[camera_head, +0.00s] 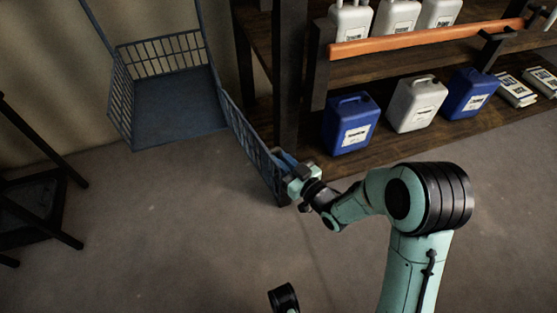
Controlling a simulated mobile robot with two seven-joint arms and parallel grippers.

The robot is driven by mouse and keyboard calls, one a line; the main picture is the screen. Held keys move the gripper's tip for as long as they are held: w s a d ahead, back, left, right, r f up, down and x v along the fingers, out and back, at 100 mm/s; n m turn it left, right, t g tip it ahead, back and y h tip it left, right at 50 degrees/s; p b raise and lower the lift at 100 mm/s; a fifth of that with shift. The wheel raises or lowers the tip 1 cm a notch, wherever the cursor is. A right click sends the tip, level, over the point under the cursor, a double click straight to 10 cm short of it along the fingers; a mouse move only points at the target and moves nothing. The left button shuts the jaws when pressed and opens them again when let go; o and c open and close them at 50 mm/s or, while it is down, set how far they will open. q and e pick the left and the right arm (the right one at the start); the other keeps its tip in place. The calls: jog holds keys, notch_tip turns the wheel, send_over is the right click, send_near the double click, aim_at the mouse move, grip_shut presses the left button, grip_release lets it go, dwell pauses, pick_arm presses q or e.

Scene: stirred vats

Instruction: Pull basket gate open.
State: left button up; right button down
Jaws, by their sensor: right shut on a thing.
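A blue hanging basket (178,101) with barred sides shows at the upper left, held up by thin blue bars. Its gate (246,139), a blue barred panel, stands swung out from the basket's right side toward the front right. My right gripper (288,172) is at the gate's far end and is shut on it; the fingers and the gripped part are partly hidden.
A wooden shelf (400,150) on the right, just beyond my right gripper, holds blue canisters (350,124), white canisters (416,104) and bags. An orange bar (430,38) crosses it. A dark stand (35,200) is at the left. The middle floor is clear.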

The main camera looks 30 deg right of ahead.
pick_arm(q)
jog(key=shift+s, duration=0.1)
pick_arm(e)
jog(key=shift+w+d+r+h, duration=0.1)
jog(key=shift+d+r+h, duration=0.15)
jog(key=shift+d, duration=0.4)
jog(key=c, duration=1.1)
grip_release()
jog(key=shift+f, duration=0.15)
jog(key=shift+a, duration=0.15)
pick_arm(q)
jog(key=w+d+r+t+p, duration=0.25)
jog(key=w+r+p, duration=0.25)
jog(key=w+r, duration=0.3)
jog(key=shift+m+g+h, duration=0.3)
jog(key=shift+m+g, duration=0.05)
jog(key=shift+m, duration=0.05)
jog(key=shift+s+d+r+p, duration=0.2)
jog(key=shift+s+r+p, duration=0.2)
jog(key=shift+s, duration=0.3)
jog(key=shift+s+d+r+p, duration=0.25)
jog(key=shift+s+r+p, duration=0.1)
jog(key=shift+s, duration=0.3)
jog(key=shift+s+d+r+p, duration=0.2)
jog(key=shift+s+r+p, duration=0.2)
jog(key=shift+s, duration=0.3)
pick_arm(e)
jog(key=s+d, duration=0.2)
jog(key=s, duration=0.9)
jog(key=shift+s, duration=0.35)
